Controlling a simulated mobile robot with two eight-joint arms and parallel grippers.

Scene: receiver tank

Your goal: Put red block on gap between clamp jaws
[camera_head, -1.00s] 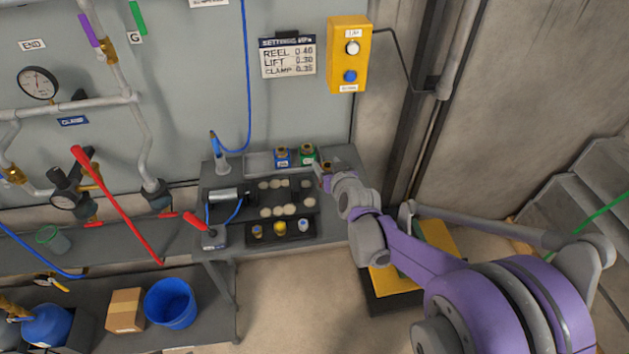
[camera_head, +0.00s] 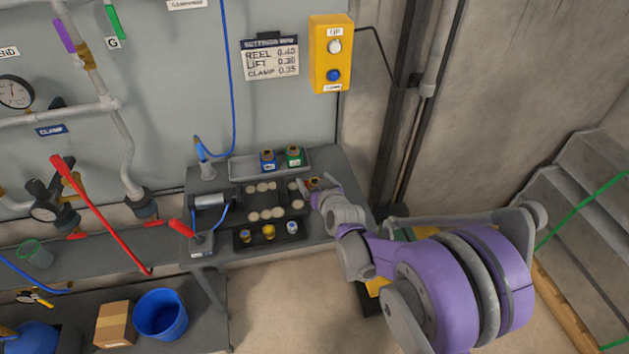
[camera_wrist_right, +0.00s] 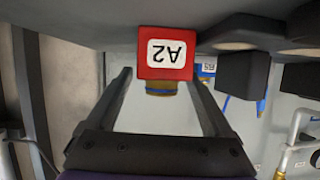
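The red block (camera_wrist_right: 166,55), labelled A2 and upside down in the right wrist view, has a brass neck. It sits between the fingertips of my right gripper (camera_wrist_right: 163,78), which looks shut on its sides. In the head view my right gripper (camera_head: 316,190) is at the right end of the dark fixture plate, with the block largely hidden. Two dark blocks, seemingly the clamp jaws (camera_wrist_right: 242,75), stand apart to the block's right in the wrist view; the second jaw (camera_wrist_right: 302,82) is cut by the edge. My left gripper is not in view.
A grey tray with a blue block (camera_head: 268,160) and a green block (camera_head: 294,156) lies behind the fixture. Pale discs (camera_head: 265,214) lie on the plate. A grey cylinder (camera_head: 209,201) and a red-handled lever (camera_head: 182,229) stand at its left. A dark tray (camera_head: 272,240) is in front.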

